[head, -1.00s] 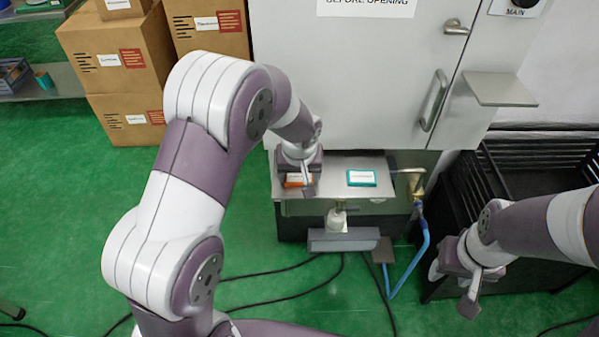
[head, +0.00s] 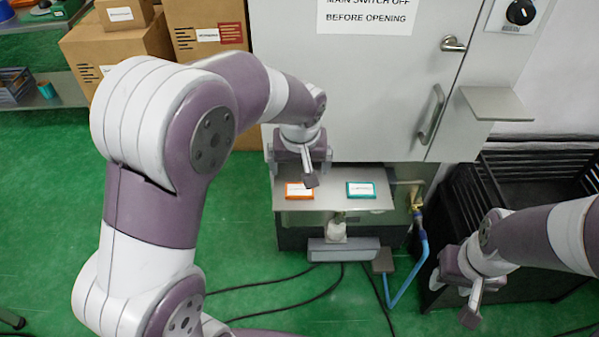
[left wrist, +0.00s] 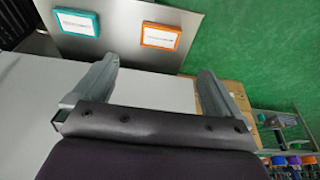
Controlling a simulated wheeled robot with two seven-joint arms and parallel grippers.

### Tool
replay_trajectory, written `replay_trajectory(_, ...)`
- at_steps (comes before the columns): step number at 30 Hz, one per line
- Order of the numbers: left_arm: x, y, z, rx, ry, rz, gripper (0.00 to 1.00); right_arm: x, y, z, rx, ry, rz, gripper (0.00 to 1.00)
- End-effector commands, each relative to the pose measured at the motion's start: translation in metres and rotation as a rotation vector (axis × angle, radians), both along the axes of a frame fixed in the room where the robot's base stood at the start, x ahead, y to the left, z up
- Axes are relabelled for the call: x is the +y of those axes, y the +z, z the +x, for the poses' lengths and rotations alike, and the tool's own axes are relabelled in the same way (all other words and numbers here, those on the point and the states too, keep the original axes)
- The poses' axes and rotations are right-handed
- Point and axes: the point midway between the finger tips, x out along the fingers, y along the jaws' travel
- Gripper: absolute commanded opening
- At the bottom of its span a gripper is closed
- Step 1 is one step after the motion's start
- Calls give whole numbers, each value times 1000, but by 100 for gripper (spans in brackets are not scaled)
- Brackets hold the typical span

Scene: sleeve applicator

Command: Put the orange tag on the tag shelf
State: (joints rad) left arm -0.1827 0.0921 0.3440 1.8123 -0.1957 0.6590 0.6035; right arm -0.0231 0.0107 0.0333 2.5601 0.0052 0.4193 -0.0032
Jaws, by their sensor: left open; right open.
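The orange tag (head: 299,191), with a white label, lies flat on a grey metal ledge (head: 333,204) below the cabinet door. It also shows in the left wrist view (left wrist: 160,36). A teal tag (head: 361,190) lies to its right, apart from it. My left gripper (head: 300,165) is open and empty, above and just behind the orange tag in the head view. In the left wrist view its two fingers (left wrist: 158,68) stand wide apart with nothing between them. My right gripper (head: 455,290) is open and empty at the lower right, by the black crate. A small grey shelf (head: 497,103) juts from the cabinet front.
The grey cabinet (head: 350,95) has a door handle (head: 431,115) beside the shelf. A black slatted crate (head: 535,165) stands at right. A blue hose (head: 412,272) and cables run over the green floor. Cardboard boxes (head: 120,50) are stacked at left.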

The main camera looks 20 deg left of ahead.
Motion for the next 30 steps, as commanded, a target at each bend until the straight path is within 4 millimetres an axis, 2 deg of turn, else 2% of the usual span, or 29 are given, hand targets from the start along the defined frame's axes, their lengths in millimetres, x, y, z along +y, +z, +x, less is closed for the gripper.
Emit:
replay_trajectory(2,3,3,-8,9,-15,0,99,0,1,0,0,0,0,47)
replay_trajectory(5,17,-12,-48,62,-92,-4,99,0,1,0,0,0,0,47)
replay_trajectory(9,35,-36,-117,123,-225,-17,99,0,1,0,0,0,0,47)
replay_trajectory(12,41,-46,-148,144,-281,-21,99,0,1,0,0,0,0,47)
replay_trajectory(15,42,-49,-157,151,-302,-22,99,0,1,0,0,0,0,47)
replay_trajectory(30,42,-49,-157,152,-301,-21,99,0,1,0,0,0,0,47)
